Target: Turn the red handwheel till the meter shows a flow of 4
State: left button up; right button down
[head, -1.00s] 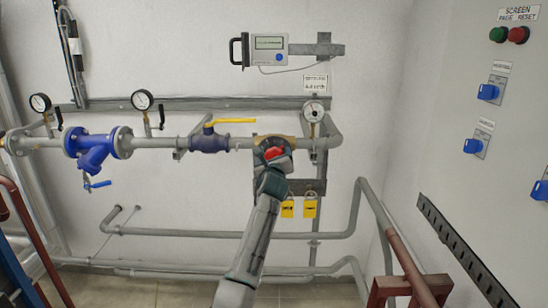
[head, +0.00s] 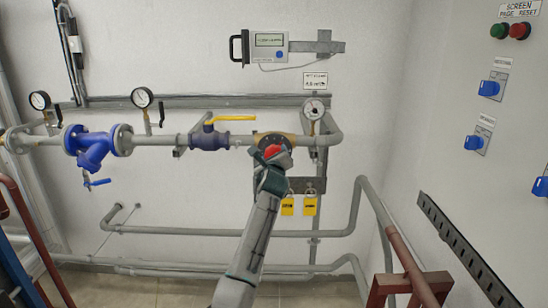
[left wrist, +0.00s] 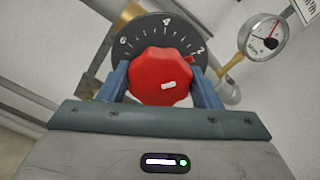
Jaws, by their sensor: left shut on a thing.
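The red handwheel (head: 273,151) sits on a brass valve in the grey pipe. In the left wrist view the handwheel (left wrist: 164,77) has a white mark on its face and a black dial (left wrist: 130,35) behind it, with numbers including 2, 4 and 6. My left gripper (left wrist: 163,85) is shut on the handwheel, a blue finger on each side. The round meter (head: 314,109) stands on the pipe just right of the valve. It also shows in the left wrist view (left wrist: 262,37), with a red needle; its reading is too small to tell. My right gripper is not in view.
A yellow-lever valve (head: 209,142) and a blue strainer (head: 92,146) are on the same pipe to the left. Yellow padlocks (head: 287,206) hang below the handwheel. A grey box with a display (head: 269,43) is on the wall above. A cabinet (head: 450,150) stands at the right.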

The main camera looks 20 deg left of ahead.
pick_arm(q)
jog(key=n, duration=0.1)
jog(key=n+b, duration=0.1)
jog(key=n, duration=0.1)
jog(key=shift+f+n, duration=0.2)
jog(key=shift+n, duration=0.1)
jog(key=n+b, duration=0.2)
jog(key=n, duration=0.2)
jog(key=shift+n+b, duration=0.3)
jog(key=n+b, duration=0.2)
jog(key=n, duration=0.2)
jog(key=shift+f+b, duration=0.15)
jog(key=shift+b, duration=0.2)
jog(key=n+b, duration=0.3)
jog(key=n, duration=0.2)
jog(key=shift+f, duration=0.1)
jog(key=n+b, duration=0.3)
jog(key=n, duration=0.1)
jog(key=shift+n, duration=0.3)
jog(key=n+b, duration=0.2)
jog(key=n, duration=0.2)
jog(key=shift+d+b, duration=0.1)
jog(key=shift+b, duration=0.25)
jog(key=n+b, duration=0.2)
jog(key=n, duration=0.2)
jog(key=shift+n+b, duration=0.45)
jog(key=shift+n, duration=0.65)
jog(key=shift+n+b, duration=0.3)
jog(key=shift+n, duration=0.5)
